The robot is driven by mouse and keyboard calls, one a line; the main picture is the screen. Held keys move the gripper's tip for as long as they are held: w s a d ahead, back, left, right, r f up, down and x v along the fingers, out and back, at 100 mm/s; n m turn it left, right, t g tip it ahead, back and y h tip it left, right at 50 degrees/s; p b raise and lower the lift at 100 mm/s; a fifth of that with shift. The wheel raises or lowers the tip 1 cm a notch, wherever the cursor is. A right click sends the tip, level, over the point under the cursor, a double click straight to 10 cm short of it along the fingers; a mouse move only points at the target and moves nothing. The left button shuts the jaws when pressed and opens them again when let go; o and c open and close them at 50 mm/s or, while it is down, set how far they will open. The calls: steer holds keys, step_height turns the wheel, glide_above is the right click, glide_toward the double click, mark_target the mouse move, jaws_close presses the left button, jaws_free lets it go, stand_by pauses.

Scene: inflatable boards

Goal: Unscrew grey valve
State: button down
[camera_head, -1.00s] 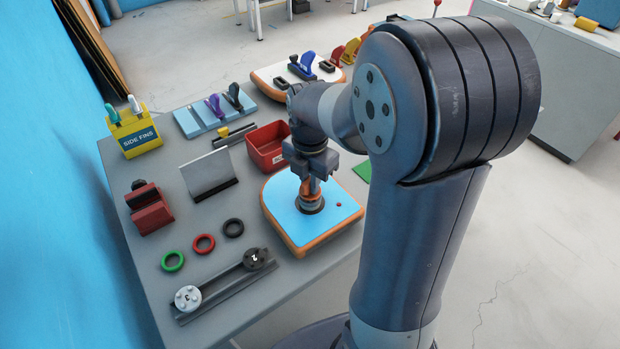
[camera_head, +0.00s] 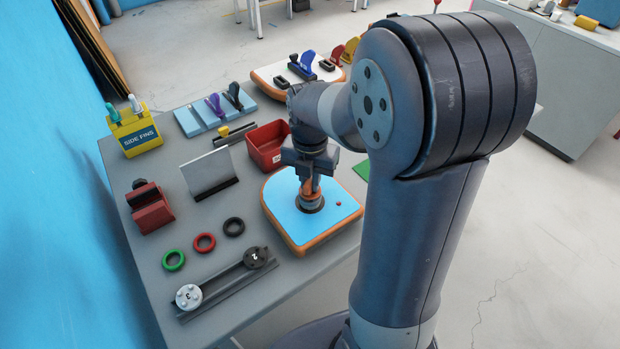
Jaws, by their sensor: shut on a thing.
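A small board with a blue top and orange rim (camera_head: 285,224) lies near the table's right edge. My gripper (camera_head: 311,196) points straight down over the middle of this board. Its orange-brown fingers are shut on the valve set in the board, with a dark ring showing around their tips. The fingers hide nearly all of the valve, so I cannot make out its colour or how far it is turned. A small red dot (camera_head: 338,204) lies on the board to the right of my gripper.
A dark rail (camera_head: 222,285) holds a light grey round cap (camera_head: 188,297) and a black one (camera_head: 255,257). Green, red and black rings lie behind it. A red bin (camera_head: 266,146) stands close behind the board. A grey plate stand (camera_head: 208,174) is left.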

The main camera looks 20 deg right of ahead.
steer(key=shift+n, duration=1.7)
steer(key=c, duration=1.3)
jaws_free()
steer(key=shift+c, duration=0.2)
step_height(320, 180, up, 5)
steer(key=p, duration=0.4)
steer(key=shift+r+p, duration=0.1)
steer(key=shift+p, duration=0.25)
steer(key=shift+m, duration=2.1)
